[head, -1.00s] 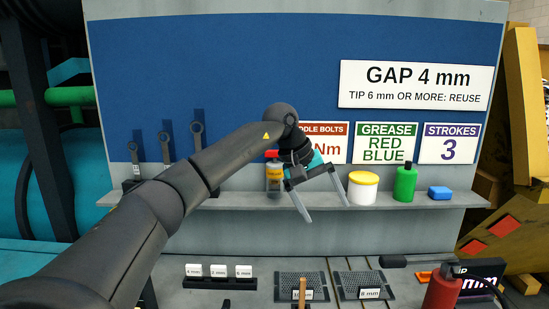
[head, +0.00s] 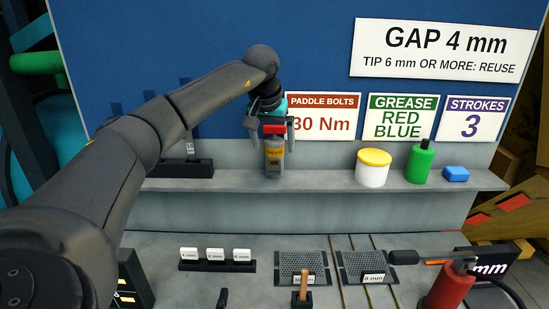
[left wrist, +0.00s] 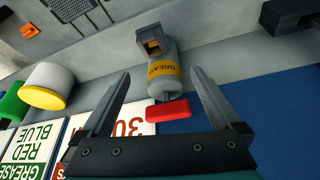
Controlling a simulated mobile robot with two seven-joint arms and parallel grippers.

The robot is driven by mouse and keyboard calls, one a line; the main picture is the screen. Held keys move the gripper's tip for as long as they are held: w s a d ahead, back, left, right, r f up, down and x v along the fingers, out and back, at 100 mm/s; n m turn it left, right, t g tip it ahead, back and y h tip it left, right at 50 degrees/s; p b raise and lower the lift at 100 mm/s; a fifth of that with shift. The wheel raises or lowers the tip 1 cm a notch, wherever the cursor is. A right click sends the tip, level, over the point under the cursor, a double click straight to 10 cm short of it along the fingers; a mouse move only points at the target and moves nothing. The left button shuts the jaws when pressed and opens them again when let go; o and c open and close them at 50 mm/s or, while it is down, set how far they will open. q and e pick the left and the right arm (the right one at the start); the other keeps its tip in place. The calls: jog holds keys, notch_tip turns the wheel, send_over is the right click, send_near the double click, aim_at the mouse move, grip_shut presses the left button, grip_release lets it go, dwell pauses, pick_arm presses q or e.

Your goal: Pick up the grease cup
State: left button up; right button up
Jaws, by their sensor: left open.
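The grease cup (head: 274,158) is a grey cylinder with a yellow band and a red bar on top, upright on the shelf. In the left wrist view the grease cup (left wrist: 164,70) shows its band lettered "GREAS", partly cut by the view angle. My left gripper (head: 272,138) is open over the upper part of the cup, with one finger on each side. In the left wrist view my left gripper (left wrist: 160,75) has the red bar between its fingers, with gaps on both sides. My right gripper is out of view.
On the shelf (head: 325,182), a white tub (head: 372,170) with a yellow lid, a green bottle (head: 419,163) and a blue block (head: 456,174) stand to the right. A dark rack (head: 180,168) stands to the left. The blue panel (head: 200,40) rises behind.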

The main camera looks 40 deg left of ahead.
aim_at(274, 153)
pick_arm(q)
jog(key=shift+w+a+p+x, duration=0.1)
jog(key=shift+a+p+x, duration=0.1)
jog(key=shift+x, duration=0.75)
jog(key=shift+w+a+p+x, duration=0.1)
jog(key=shift+p+x, duration=0.15)
jog(key=shift+x, duration=0.75)
jog(key=shift+a+p+x, duration=0.1)
jog(key=shift+p+x, duration=0.1)
jog(key=shift+x, duration=0.75)
jog(key=shift+r, duration=0.15)
grip_shut()
jog(key=shift+r, duration=0.1)
